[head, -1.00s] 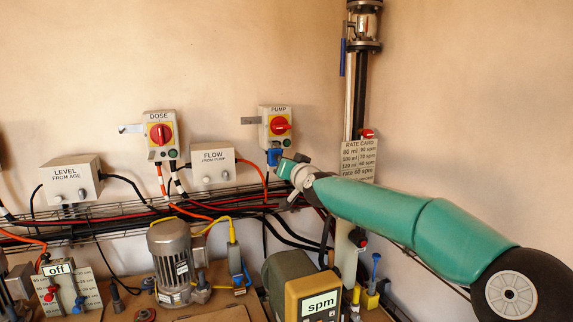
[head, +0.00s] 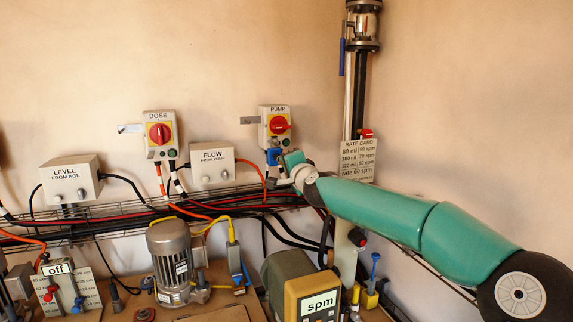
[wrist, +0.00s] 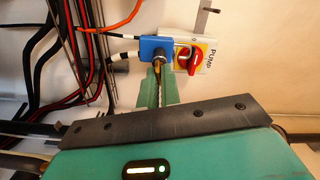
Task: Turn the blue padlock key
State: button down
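The blue padlock (head: 273,156) hangs under the red rotary switch of the PUMP box (head: 275,127). In the wrist view the padlock (wrist: 155,47) is a blue block beside the red switch handle (wrist: 188,59). Its key (wrist: 157,69) is a small brass and dark piece on the padlock's face towards me. My gripper (wrist: 159,82) has its two green fingers close together, one on each side of the key, with a narrow gap between them. In the head view my gripper (head: 290,160) is right beside the padlock, and the key is hidden there.
A wire cable tray (head: 110,222) with black, red and orange cables runs below the boxes. The FLOW box (head: 212,166) and DOSE box (head: 160,134) are to the left. A rate card (head: 357,160) and vertical pipe (head: 355,95) stand close on the right.

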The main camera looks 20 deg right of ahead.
jog(key=shift+m, duration=0.6)
jog(key=c, duration=1.6)
grip_release()
jog(key=shift+s, duration=6.9)
